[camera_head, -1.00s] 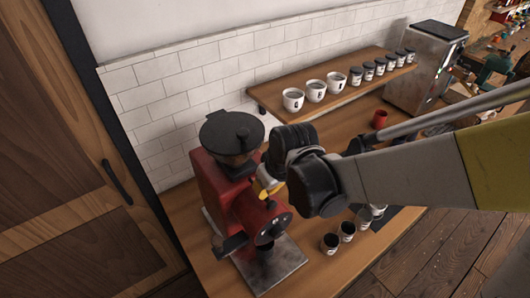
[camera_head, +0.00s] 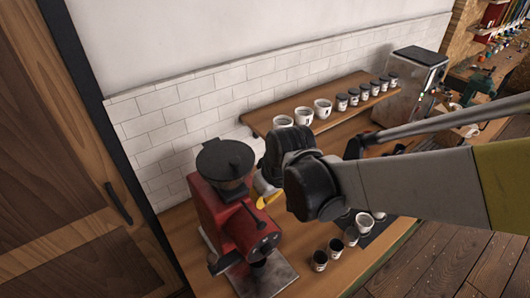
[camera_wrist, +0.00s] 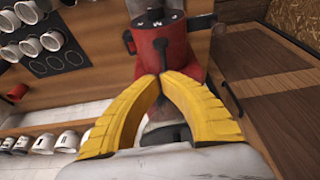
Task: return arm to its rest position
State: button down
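My gripper (camera_head: 268,199) shows as a small yellow part in the head view, just right of the red grinder (camera_head: 207,204); my dark wrist partly hides it. In the wrist view, the two yellow fingers of my gripper (camera_wrist: 160,77) converge and their tips meet or nearly meet. Nothing shows held between them. The red grinder (camera_wrist: 168,48) lies beyond the fingertips in that view; I cannot tell the exact gap. My arm stretches across the head view from the right, over the counter.
Dark cups (camera_head: 336,246) stand at the counter's front edge, near a white cup (camera_head: 364,221). White cups (camera_head: 303,116) and jars (camera_head: 364,91) line the wall shelf (camera_head: 263,123). A steel machine (camera_head: 408,88) stands at the back right. A wooden door (camera_head: 60,180) is at left.

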jog(key=shift+w, duration=0.1)
jog(key=shift+f, duration=0.1)
jog(key=shift+d+f+b, duration=0.2)
jog(key=shift+f+b, duration=0.1)
jog(key=shift+b, duration=0.25)
jog(key=s+d+f+m+t+b, duration=0.1)
jog(key=s+d+f+m+b, duration=0.1)
jog(key=d+f+b, duration=0.4)
jog(key=s+d+f+m+t+h+b, duration=0.1)
jog(key=s+d+f+m+b, duration=0.2)
jog(key=f+b, duration=0.8)
jog(key=s+d+f+m+t+h+b, duration=0.1)
jog(key=s+d+f+b, duration=0.5)
jog(key=b, duration=1.2)
jog(key=d+f+m+t, duration=0.1)
jog(key=d+f, duration=0.1)
jog(key=d, duration=0.2)
jog(key=shift+d+f, duration=0.25)
jog(key=shift+d, duration=0.05)
